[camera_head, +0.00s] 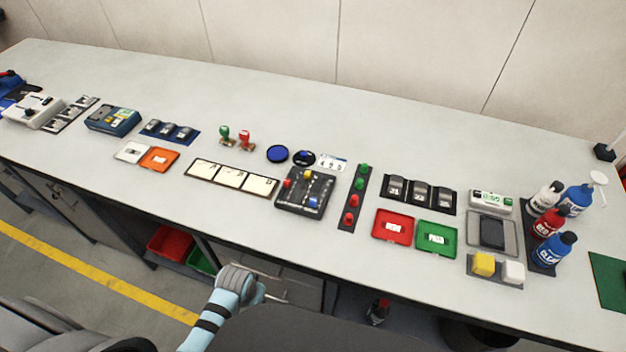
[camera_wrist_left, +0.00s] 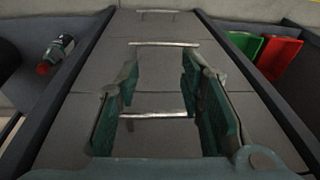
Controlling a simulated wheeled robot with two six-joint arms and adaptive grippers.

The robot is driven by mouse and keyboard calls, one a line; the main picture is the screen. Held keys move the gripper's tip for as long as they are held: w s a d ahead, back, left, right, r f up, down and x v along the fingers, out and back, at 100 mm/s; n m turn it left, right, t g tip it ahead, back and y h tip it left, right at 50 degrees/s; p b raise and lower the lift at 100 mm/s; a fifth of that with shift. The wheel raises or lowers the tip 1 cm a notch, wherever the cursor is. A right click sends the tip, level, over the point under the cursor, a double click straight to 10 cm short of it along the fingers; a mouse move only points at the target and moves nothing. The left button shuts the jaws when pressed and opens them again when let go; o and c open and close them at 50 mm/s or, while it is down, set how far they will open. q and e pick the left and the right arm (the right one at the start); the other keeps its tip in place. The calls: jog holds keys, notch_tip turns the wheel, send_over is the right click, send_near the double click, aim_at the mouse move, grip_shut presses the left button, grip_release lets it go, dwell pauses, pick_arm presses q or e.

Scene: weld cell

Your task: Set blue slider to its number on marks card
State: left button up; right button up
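The slider box (camera_head: 298,206), dark grey with three colored knobs, lies on the bench near its middle. Its blue slider (camera_head: 313,202) sits toward the front right of the box; a yellow knob (camera_head: 307,175) and a red knob (camera_head: 287,183) sit farther back. A small white card (camera_head: 332,162), apparently the marks card, lies behind the box; its print is too small to read. My left arm is below the front edge of the bench in the head view. In the left wrist view my left gripper (camera_wrist_left: 161,78) is open and empty, facing drawer fronts. My right gripper is not in view.
White label cards (camera_head: 231,178) lie left of the box. A strip with red and green buttons (camera_head: 351,201) stands close to its right. Blue and dark round pads (camera_head: 277,153) lie behind it. Bottles (camera_head: 547,223) stand at the right. Red and green bins (camera_wrist_left: 276,56) are under the bench.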

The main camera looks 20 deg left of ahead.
pick_arm(q)
jog(key=w+r+p, duration=0.3)
jog(key=w+r, duration=0.1)
jog(key=r, duration=1.3)
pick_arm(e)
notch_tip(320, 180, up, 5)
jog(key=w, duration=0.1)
pick_arm(q)
jog(key=w+d+r, duration=0.1)
jog(key=w, duration=0.1)
jog(key=w+d+r, duration=0.1)
jog(key=w, duration=0.2)
jog(key=w+d+r, duration=0.1)
jog(key=w, duration=0.1)
jog(key=shift+w+d+r, duration=0.3)
jog(key=shift+w+r, duration=0.05)
jog(key=shift+r, duration=0.05)
jog(key=w+d+r, duration=0.3)
jog(key=w+r, duration=0.1)
jog(key=w, duration=0.2)
notch_tip(320, 180, up, 9)
jog(key=g, duration=0.2)
send_over(314, 199)
jog(key=shift+m+h, duration=0.3)
notch_tip(314, 199, down, 14)
jog(key=b, duration=0.3)
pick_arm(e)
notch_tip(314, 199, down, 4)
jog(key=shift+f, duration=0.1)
